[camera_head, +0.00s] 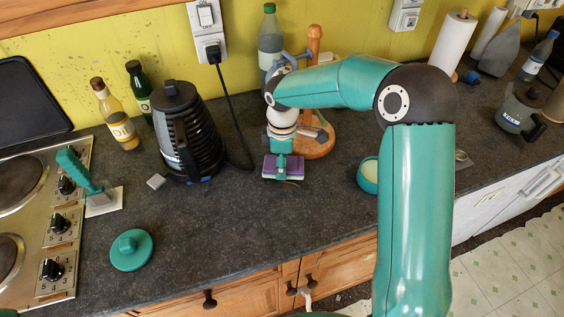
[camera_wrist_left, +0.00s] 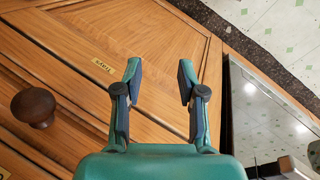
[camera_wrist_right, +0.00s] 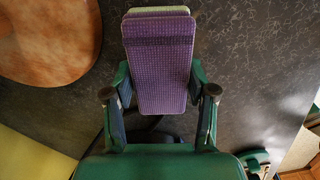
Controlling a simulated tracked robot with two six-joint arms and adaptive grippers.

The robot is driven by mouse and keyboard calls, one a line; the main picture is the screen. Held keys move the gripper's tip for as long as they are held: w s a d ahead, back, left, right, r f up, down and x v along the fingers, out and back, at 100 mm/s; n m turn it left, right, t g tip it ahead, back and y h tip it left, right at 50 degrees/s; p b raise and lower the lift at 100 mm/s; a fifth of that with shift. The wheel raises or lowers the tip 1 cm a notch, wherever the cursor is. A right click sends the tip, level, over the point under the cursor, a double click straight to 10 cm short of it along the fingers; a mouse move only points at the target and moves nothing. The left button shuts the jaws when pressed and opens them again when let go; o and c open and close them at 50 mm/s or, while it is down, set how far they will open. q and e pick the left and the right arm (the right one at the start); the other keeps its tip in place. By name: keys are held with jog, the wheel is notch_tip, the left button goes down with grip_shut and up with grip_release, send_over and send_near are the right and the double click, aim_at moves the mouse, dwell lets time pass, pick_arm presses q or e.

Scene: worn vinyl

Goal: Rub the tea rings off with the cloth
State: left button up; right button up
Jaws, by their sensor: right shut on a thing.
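My right gripper (camera_head: 282,158) is shut on the cloth (camera_head: 270,168), a folded purple pad with a pale green edge. The cloth is low over the dark worktop, in front of the wooden stand; I cannot tell whether it touches. In the right wrist view the textured purple cloth (camera_wrist_right: 160,40) sits between the fingers and hides the worktop beneath it. A faint brownish mark (camera_head: 292,183) shows by the cloth's front edge; I cannot tell if it is a tea ring. No clear ring shows elsewhere. My left gripper (camera_wrist_left: 158,85) is open and empty before a wooden cupboard door.
The black kettle (camera_head: 190,130) stands left of the cloth, its cord running behind. The wooden stand (camera_head: 318,148) is close behind. The worktop's front middle is clear.

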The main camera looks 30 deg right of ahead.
aim_at(293, 199)
jog(key=shift+f+b, duration=0.5)
jog(key=shift+f, duration=0.15)
dwell(0.6)
jog(key=shift+s, duration=0.1)
jog(key=shift+s, duration=0.25)
jog(key=shift+s+a+f+b, duration=0.1)
jog(key=shift+s+a+b, duration=0.15)
jog(key=shift+s+b, duration=0.4)
jog(key=shift+s+a, duration=0.25)
jog(key=shift+s, duration=0.7)
jog(key=shift+b, duration=0.3)
jog(key=shift+s+a+b, duration=0.2)
jog(key=shift+s+b, duration=0.2)
jog(key=shift+s, duration=0.4)
jog(key=shift+s+a+b, duration=0.15)
jog(key=shift+s+b, duration=0.05)
jog(key=shift+s, duration=0.4)
jog(key=shift+s+a+b, duration=0.15)
jog(key=shift+s, duration=0.45)
